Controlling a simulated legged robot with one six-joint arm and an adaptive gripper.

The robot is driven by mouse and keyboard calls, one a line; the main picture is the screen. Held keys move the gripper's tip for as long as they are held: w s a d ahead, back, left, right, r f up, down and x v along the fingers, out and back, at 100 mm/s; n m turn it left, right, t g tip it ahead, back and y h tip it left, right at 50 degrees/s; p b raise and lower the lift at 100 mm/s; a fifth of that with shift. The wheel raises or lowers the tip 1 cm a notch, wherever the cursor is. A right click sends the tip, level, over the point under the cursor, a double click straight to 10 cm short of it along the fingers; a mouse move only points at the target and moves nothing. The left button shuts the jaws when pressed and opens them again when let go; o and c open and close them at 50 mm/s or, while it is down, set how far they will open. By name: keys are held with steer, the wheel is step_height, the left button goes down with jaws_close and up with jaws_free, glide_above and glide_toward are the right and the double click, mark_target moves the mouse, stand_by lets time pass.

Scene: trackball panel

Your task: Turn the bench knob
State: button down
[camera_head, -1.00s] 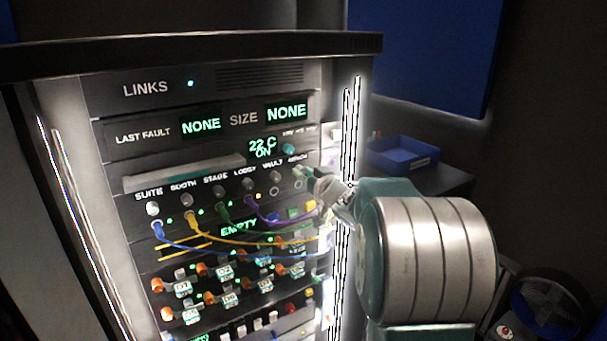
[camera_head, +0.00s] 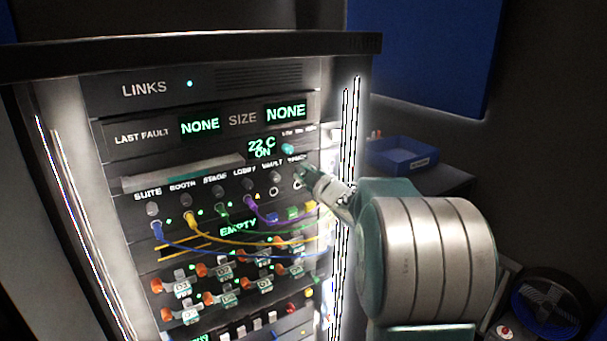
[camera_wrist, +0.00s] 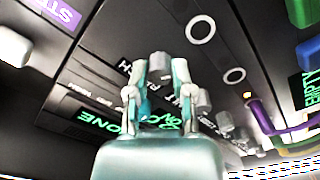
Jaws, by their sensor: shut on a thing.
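The bench knob (camera_wrist: 160,63) is a small grey knob at the right end of the labelled knob row. In the wrist view it sits between my two fingertips. My gripper (camera_wrist: 161,72) is shut on it, one finger on each side. In the head view my gripper (camera_head: 304,172) reaches in from the right to the end of the row, and its fingers largely hide the knob. The bench label is too blurred to read clearly. The vault knob (camera_head: 275,176) stands just to the left.
A teal knob (camera_head: 288,148) sits just above my fingers. Coloured cables, among them a purple cable (camera_head: 265,215), hang below the knob row. A bright rack post (camera_head: 350,130) stands close to my wrist. A blue bin (camera_head: 400,153) lies on the right.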

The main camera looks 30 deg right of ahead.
steer(key=n, duration=0.5)
steer(key=shift+f, duration=0.15)
stand_by(0.4)
steer(key=shift+c, duration=2.4)
jaws_free()
steer(key=shift+a, duration=0.1)
steer(key=shift+s, duration=0.1)
